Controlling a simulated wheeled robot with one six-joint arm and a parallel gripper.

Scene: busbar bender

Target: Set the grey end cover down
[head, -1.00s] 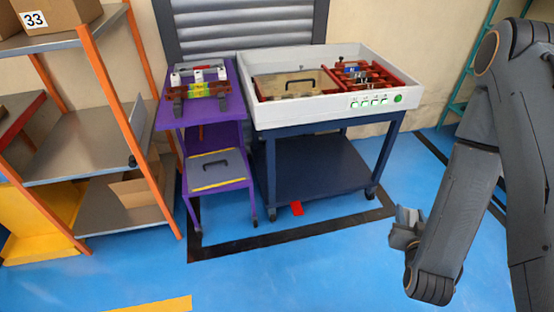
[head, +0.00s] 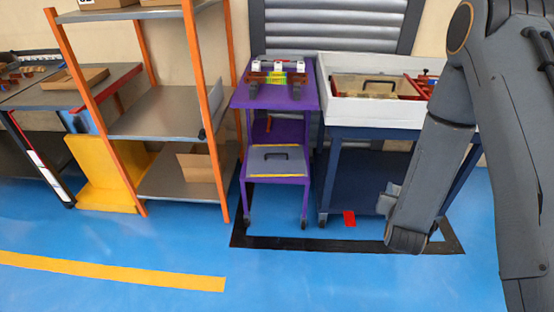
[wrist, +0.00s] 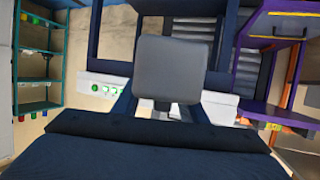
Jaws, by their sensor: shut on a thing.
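The grey end cover (wrist: 170,68) is a plain, flat, squarish plate with rounded corners in the middle of the wrist view. My gripper (wrist: 162,110) is shut on it at its lower edge there, and the cover hides part of the fingers. In the head view my gripper (head: 390,198) hangs low at the right, in front of the blue cart, mostly hidden behind my forearm. Only a small pale grey part shows there. The cover is held in the air, clear of any surface.
A purple cart (head: 308,150) carries a clamp fixture (head: 278,78) on top and a grey panel with a handle (head: 277,158) below. The blue cart (head: 350,165) bears a white tray (head: 375,112). An orange-post shelf (head: 155,125) stands left. The blue floor in front is clear.

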